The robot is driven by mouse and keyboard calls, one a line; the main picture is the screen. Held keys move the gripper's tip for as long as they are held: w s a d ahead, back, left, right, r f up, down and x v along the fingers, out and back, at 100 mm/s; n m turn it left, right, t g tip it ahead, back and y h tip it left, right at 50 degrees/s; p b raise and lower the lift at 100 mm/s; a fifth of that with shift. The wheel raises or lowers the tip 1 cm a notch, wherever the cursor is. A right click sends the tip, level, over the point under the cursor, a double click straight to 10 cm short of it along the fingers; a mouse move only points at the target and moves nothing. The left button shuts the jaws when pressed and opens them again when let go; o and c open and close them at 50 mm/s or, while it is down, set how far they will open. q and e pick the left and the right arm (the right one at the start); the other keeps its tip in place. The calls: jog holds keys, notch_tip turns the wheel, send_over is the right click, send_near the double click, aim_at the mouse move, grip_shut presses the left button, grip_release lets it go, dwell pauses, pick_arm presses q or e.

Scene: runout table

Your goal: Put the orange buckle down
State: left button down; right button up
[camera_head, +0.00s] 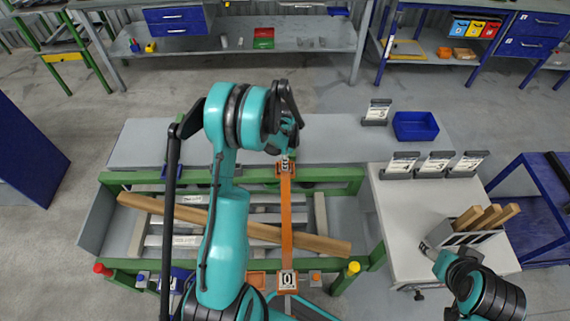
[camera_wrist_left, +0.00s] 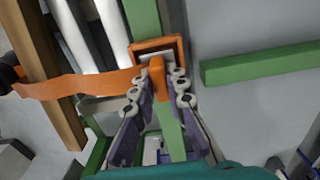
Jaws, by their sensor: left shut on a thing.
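The orange buckle (camera_wrist_left: 157,44) is a square frame with an orange tab pointing towards my left gripper. My left gripper (camera_wrist_left: 158,92) is shut on the tab, one finger on each side. In the head view the left gripper (camera_head: 285,158) and the buckle (camera_head: 292,171) are at the far green rail (camera_head: 335,174) of the rack. Contact between buckle and rail cannot be told.
A wooden beam (camera_head: 320,242) lies diagonally over pale bars in the rack, under the strap. On the right, a white table (camera_head: 395,225) carries label stands and a holder with wooden blocks (camera_head: 490,216). A blue bin (camera_head: 415,126) stands on the grey table (camera_head: 345,145) behind.

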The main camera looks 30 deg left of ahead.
pick_arm(q)
jog(key=shift+f, duration=0.25)
jog(key=shift+f, duration=0.2)
jog(key=c, duration=1.5)
grip_release()
jog(key=shift+r, duration=0.1)
jog(key=shift+c, duration=0.2)
jog(key=shift+r, duration=0.1)
